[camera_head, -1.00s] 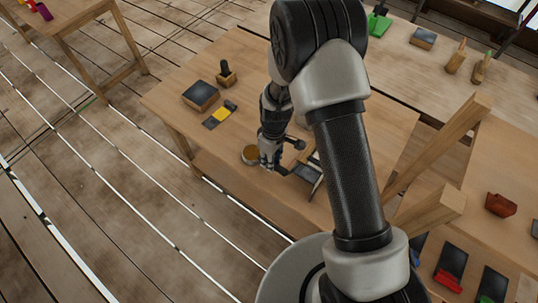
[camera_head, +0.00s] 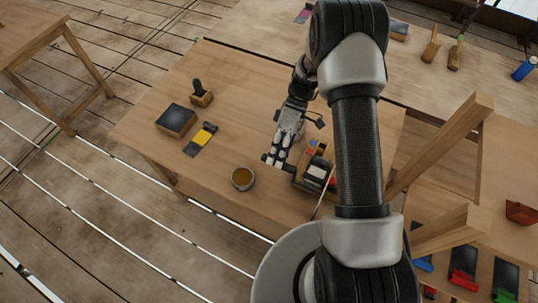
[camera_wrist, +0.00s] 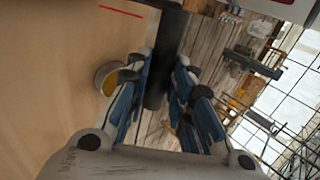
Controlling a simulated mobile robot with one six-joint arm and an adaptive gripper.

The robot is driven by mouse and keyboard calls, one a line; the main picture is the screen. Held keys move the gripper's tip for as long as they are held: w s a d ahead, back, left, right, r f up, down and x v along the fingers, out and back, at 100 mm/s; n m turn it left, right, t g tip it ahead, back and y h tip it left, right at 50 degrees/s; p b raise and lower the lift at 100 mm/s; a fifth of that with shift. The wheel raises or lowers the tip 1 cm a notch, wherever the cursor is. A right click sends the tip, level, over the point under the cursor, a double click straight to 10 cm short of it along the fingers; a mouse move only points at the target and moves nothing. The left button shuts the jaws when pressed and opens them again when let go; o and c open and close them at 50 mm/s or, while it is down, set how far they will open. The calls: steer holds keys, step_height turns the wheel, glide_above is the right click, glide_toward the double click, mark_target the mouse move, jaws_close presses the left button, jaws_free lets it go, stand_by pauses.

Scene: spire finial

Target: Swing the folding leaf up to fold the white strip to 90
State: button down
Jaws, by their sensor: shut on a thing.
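My gripper (camera_head: 276,158) is low over the wooden workbench, just left of a small dark folding device (camera_head: 313,183). A white patch, likely the white strip (camera_head: 316,171), shows on top of the device. In the wrist view my two blue-padded fingers (camera_wrist: 166,95) are shut on a dark round bar (camera_wrist: 158,85), which looks like the handle of the folding leaf. The leaf itself and its angle cannot be made out. My arm hides part of the device's right side.
A round bowl with brown contents (camera_head: 242,179) stands left of my gripper. A dark-topped block (camera_head: 176,120), a yellow-and-black piece (camera_head: 202,138) and a small wooden holder (camera_head: 201,95) are farther left on the bench. A wooden frame (camera_head: 440,145) stands at right.

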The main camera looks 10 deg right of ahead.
steer(key=shift+w+d+f+b, duration=0.35)
steer(key=shift+w+d+b, duration=0.25)
steer(key=shift+w, duration=0.1)
steer(key=shift+w+d+f+b, duration=0.3)
steer(key=shift+w+d+b, duration=0.15)
steer(key=shift+w+d, duration=0.25)
steer(key=shift+w+d+f+b, duration=0.35)
steer(key=shift+w+d+b, duration=0.2)
steer(key=shift+w, duration=0.15)
steer(key=c, duration=1.4)
jaws_free()
steer(key=shift+w+r, duration=0.1)
steer(key=shift+r, duration=0.05)
steer(key=shift+c, duration=0.2)
steer(key=shift+w+r, duration=0.1)
